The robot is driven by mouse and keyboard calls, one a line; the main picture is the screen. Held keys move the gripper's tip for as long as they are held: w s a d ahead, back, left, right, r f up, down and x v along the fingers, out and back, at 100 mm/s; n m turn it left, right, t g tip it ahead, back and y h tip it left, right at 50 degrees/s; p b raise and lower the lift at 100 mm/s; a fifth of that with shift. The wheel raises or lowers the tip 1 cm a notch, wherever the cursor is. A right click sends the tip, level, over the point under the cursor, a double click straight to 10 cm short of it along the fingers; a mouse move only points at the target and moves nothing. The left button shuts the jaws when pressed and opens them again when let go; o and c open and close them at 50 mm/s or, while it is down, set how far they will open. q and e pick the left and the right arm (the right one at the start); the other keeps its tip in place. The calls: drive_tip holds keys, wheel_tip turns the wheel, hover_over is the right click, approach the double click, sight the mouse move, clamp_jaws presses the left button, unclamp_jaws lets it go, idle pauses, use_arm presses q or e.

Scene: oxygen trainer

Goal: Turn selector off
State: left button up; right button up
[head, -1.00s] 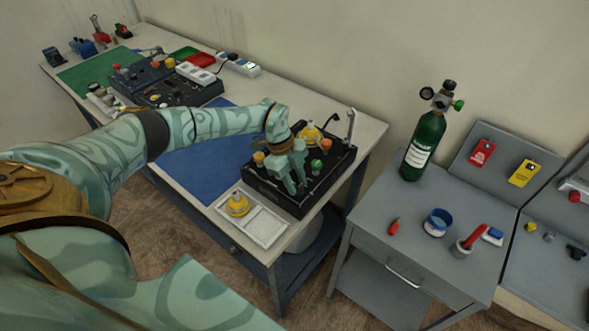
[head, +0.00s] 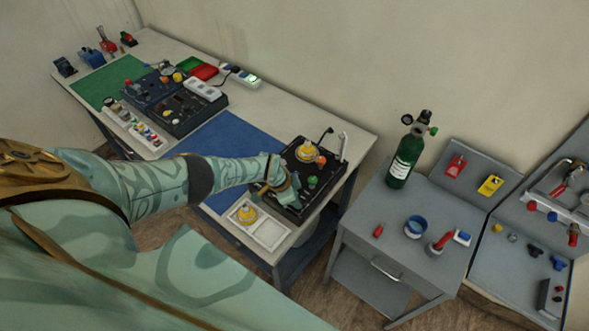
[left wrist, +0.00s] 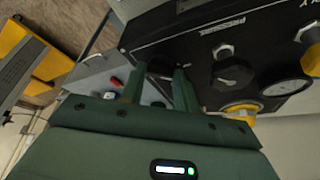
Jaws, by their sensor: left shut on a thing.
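The oxygen trainer is a black panel box (head: 292,212) on the table. In the head view it carries a yellow dome (head: 306,151), an orange knob (head: 321,161) and a green knob (head: 312,181). My left gripper (head: 285,192) is low at the panel's front left, and the arm hides part of the panel. In the left wrist view its fingers (left wrist: 160,85) are shut on a dark part at the panel, mostly hidden between them. I cannot read whether this is the selector or its setting. A black pointer knob (left wrist: 232,72) sits apart, right of the fingers. My right gripper is out of view.
A white tray (head: 272,234) with a yellow dome-shaped part stands in front of the panel. A blue mat (head: 230,138) lies to its left. A grey cart (head: 375,235) with a green cylinder (head: 403,160) stands to the right, across a gap.

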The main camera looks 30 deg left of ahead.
use_arm(q)
drive_tip(key=shift+n+t+p, duration=0.3)
drive_tip(key=shift+n+p, duration=0.35)
drive_tip(key=shift+n, duration=0.25)
drive_tip(key=o, duration=1)
drive_tip(key=shift+y, duration=0.3)
